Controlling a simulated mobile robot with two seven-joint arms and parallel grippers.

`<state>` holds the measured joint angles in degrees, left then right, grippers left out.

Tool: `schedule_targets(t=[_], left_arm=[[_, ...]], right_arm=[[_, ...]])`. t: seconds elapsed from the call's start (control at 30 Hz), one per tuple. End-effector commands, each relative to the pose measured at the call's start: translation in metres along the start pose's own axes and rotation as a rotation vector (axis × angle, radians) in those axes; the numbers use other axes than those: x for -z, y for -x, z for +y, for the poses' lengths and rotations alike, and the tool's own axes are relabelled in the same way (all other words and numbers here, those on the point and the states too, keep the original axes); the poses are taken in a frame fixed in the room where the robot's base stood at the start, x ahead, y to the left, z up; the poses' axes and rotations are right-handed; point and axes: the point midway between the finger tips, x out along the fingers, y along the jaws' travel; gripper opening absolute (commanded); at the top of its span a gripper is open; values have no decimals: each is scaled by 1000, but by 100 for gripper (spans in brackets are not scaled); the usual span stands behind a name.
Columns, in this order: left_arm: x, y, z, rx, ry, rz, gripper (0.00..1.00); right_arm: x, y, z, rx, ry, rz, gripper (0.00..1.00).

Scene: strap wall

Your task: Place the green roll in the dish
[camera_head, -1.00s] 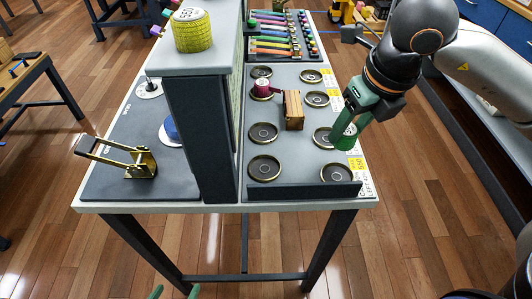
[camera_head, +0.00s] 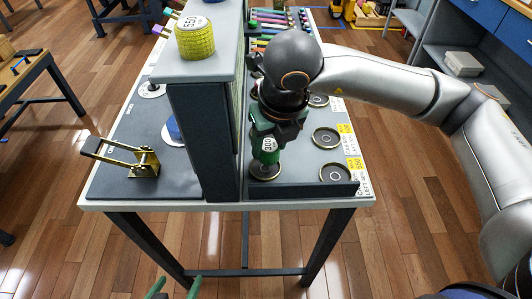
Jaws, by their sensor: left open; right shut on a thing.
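The green roll (camera_head: 268,150), marked 300 on its top, is in my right gripper (camera_head: 270,141) at the right half of the table. The gripper is shut on it. The roll is right over the near-left dish (camera_head: 266,176), covering its far part; I cannot tell whether it touches the dish. My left gripper (camera_head: 176,286) shows only as two green fingertips at the bottom edge, apart and empty, well in front of the table.
Other dishes stand to the right, at near right (camera_head: 335,174) and behind it (camera_head: 326,138). A grey divider (camera_head: 203,125) rises just left of the roll, with a yellow roll (camera_head: 196,42) on top. A brass toggle clamp (camera_head: 143,161) stands further left.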

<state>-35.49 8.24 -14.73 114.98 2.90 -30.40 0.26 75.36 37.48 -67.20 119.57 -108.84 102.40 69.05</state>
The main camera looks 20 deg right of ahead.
Motion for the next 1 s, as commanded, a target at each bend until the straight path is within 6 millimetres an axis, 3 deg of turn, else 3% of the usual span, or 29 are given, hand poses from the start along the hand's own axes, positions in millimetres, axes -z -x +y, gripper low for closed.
schedule_targets(t=[0.2,0.6,0.63,0.9,1.0], left_arm=[[0,1,0,0,1,-5,100],[-9,-1,1,0,5,-11,100],[-9,-1,0,0,5,-12,100],[-8,1,0,2,6,-12,100],[-8,1,0,2,6,-12,100]], right_arm=[[8,-29,4,0,3,4,0],[8,-38,7,0,1,0,0],[8,-38,7,0,1,1,52],[7,-36,7,0,1,1,81],[7,-36,7,0,1,1,81]])
